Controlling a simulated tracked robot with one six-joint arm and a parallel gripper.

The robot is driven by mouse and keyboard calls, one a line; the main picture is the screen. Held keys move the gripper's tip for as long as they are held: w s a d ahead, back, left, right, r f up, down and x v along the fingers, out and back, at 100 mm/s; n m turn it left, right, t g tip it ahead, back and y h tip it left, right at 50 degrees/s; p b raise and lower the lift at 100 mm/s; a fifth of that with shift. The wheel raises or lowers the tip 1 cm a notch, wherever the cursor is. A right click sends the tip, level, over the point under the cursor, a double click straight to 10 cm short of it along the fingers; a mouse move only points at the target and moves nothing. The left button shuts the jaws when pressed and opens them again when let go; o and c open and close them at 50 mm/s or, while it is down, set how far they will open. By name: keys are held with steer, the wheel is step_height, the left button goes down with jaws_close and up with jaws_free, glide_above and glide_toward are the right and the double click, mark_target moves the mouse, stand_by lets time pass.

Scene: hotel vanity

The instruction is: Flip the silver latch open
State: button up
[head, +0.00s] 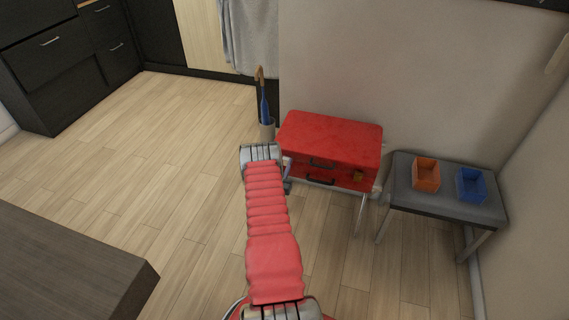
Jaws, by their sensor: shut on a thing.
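A red case (330,134) stands closed against the wall, with dark handles (321,181) on its front. A brass-coloured latch (358,176) sits at the right of its front. My gripper (287,174) shows only as a small grey piece beside my wrist, at the left end of the case's front. My arm hides most of it and its fingertips. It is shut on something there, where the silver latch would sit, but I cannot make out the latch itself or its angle.
The case rests on a stand with metal legs (361,212). Right of it, a grey bench (445,203) holds an orange bin (426,175) and a blue bin (470,185). A dark tabletop (70,270) fills the lower left.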

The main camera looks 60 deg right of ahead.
steer(key=shift+a+f+t+h, duration=0.15)
steer(key=shift+a+f+h, duration=0.25)
steer(key=shift+h, duration=0.45)
steer(key=shift+a+f+t+h, duration=0.1)
steer(key=shift+a+f+h, duration=0.25)
steer(key=shift+h, duration=0.55)
steer(key=shift+a+f+t+h, duration=0.15)
steer(key=shift+a+f+h, duration=0.25)
steer(key=shift+h, duration=0.45)
steer(key=shift+f, duration=0.15)
steer(key=o, duration=1.1)
steer(key=shift+s+d, duration=0.1)
steer(key=shift+c, duration=0.2)
steer(key=v, duration=1.4)
steer(key=shift+d+f, duration=0.15)
steer(key=shift+f, duration=0.1)
